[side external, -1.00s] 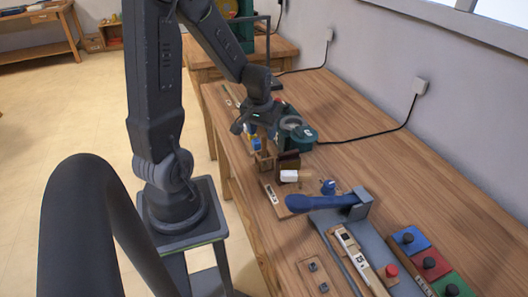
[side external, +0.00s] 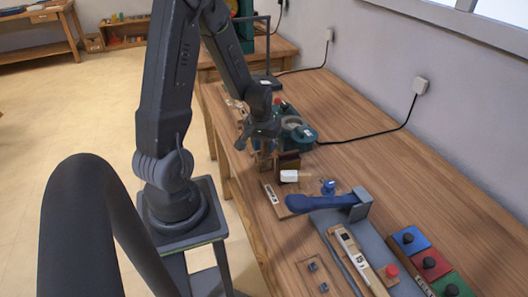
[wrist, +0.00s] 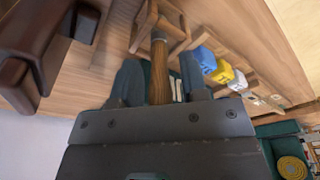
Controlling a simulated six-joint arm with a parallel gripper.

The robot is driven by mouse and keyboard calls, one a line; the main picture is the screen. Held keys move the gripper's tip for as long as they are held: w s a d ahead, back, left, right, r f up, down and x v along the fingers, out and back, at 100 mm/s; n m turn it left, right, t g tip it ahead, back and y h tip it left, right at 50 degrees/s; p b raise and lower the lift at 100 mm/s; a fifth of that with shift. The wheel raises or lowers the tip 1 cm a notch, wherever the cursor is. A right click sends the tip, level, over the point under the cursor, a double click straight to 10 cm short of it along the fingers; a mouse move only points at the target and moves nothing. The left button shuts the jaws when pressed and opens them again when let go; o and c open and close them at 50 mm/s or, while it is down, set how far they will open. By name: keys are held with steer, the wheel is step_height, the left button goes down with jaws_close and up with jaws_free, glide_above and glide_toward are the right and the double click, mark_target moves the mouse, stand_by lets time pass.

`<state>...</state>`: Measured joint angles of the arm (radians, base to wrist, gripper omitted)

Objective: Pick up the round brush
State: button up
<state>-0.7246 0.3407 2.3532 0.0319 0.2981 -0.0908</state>
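In the wrist view, a brush with a round wooden handle (wrist: 159,80) and a grey metal collar stands with its far end at a small wooden holder (wrist: 140,38). I take it to be the round brush; its bristles are not clear to me. My gripper (wrist: 160,78) is open, with one finger on each side of the handle and a visible gap on both sides. In the side external view my gripper (side external: 262,140) is low over the bench by the holder, and hides most of the brush.
Blue and yellow blocks (wrist: 223,72) sit right of the brush in the wrist view. A dark brown block (wrist: 38,45) is at left. In the side view, a green round device (side external: 303,134), a white-and-brown piece (side external: 289,177) and a blue-handled tool (side external: 325,202) are nearby.

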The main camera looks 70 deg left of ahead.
jaws_close()
steer(key=shift+r, duration=0.1)
step_height(320, 180, up, 10)
steer(key=shift+f, duration=0.1)
stand_by(0.5)
